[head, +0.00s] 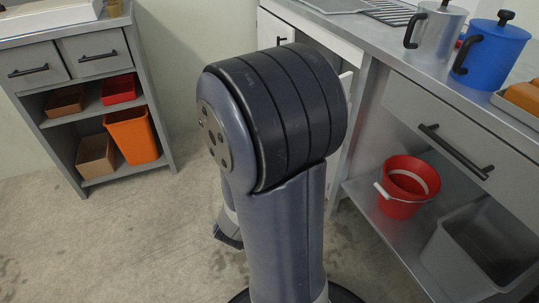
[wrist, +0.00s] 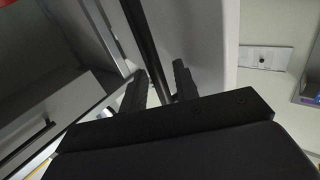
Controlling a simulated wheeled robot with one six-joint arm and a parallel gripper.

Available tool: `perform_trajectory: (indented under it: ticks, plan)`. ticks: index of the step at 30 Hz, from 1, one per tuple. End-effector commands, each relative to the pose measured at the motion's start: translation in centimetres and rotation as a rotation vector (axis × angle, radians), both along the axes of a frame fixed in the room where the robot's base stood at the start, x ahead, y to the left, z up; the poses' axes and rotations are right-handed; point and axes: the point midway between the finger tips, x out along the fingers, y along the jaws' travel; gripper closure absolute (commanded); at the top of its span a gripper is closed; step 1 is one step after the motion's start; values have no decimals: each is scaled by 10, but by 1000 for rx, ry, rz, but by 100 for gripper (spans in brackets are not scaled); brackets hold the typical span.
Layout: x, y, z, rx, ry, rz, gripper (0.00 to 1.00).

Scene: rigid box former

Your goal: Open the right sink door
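In the head view, the white sink cabinet stands behind my arm. I cannot tell whether the fingers touch the bar. My arm hides the gripper in the head view.
A steel counter holds a grey pot (head: 436,32) and a blue pot (head: 492,52). A red bucket (head: 407,188) and a grey bin (head: 478,255) sit on the shelf below. A shelf unit with an orange bin (head: 131,136) stands left. Floor between is clear.

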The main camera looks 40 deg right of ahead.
Motion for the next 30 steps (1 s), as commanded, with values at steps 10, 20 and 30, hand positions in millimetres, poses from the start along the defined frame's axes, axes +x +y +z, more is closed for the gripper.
perform_trajectory:
  ticks: [10, 20, 30]
  plan:
    - [-9, 18, 0, 2, 1, 6, 71]
    - [-30, 48, 1, 0, 2, 7, 71]
    - [-47, 75, 0, 0, 1, 6, 71]
